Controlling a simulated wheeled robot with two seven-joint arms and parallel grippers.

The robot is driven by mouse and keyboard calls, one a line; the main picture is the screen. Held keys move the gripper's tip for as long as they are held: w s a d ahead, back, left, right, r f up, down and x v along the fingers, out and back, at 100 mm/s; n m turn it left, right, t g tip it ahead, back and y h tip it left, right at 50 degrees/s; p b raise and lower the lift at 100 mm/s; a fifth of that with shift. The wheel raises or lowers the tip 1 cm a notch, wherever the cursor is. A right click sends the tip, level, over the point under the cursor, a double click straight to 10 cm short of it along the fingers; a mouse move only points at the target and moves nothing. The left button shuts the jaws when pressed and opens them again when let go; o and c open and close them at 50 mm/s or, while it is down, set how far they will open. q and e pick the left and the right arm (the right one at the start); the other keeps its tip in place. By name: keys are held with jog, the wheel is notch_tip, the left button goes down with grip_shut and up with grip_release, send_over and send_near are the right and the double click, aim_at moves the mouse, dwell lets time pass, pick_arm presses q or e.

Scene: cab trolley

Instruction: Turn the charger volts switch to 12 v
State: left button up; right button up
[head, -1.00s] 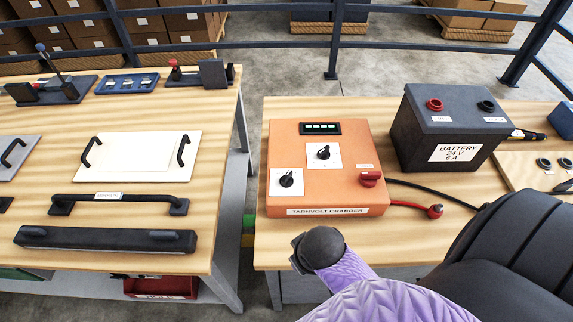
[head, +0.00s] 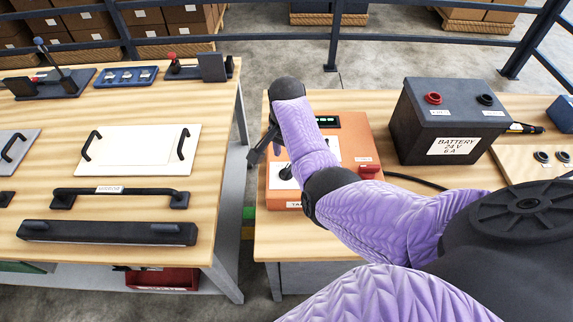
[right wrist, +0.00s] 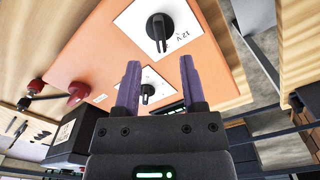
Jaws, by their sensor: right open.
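The orange charger (head: 365,140) stands on the right-hand bench, partly hidden by my right arm in the head view. In the right wrist view its orange top (right wrist: 112,52) bears two black knobs on white plates. The knob beside a "12 V" mark (right wrist: 158,30) is beyond my fingertips, at the top of the picture. The other knob (right wrist: 147,93) shows between the fingers, nearer the lit display. My right gripper (head: 262,146) is open and empty above the charger's left side; its spread fingers (right wrist: 158,88) show in the wrist view. My left gripper is out of view.
The black battery (head: 452,125), marked 24 V, stands right of the charger. A left-hand bench (head: 215,215) holds handles and a white panel, with a gap between the benches. A railing runs behind.

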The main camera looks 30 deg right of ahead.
aim_at(287, 168)
notch_tip(287, 168, down, 5)
jog(key=shift+f+b, duration=0.15)
jog(key=shift+b, duration=0.8)
jog(key=shift+f, duration=0.15)
jog(key=shift+c, duration=0.3)
grip_shut()
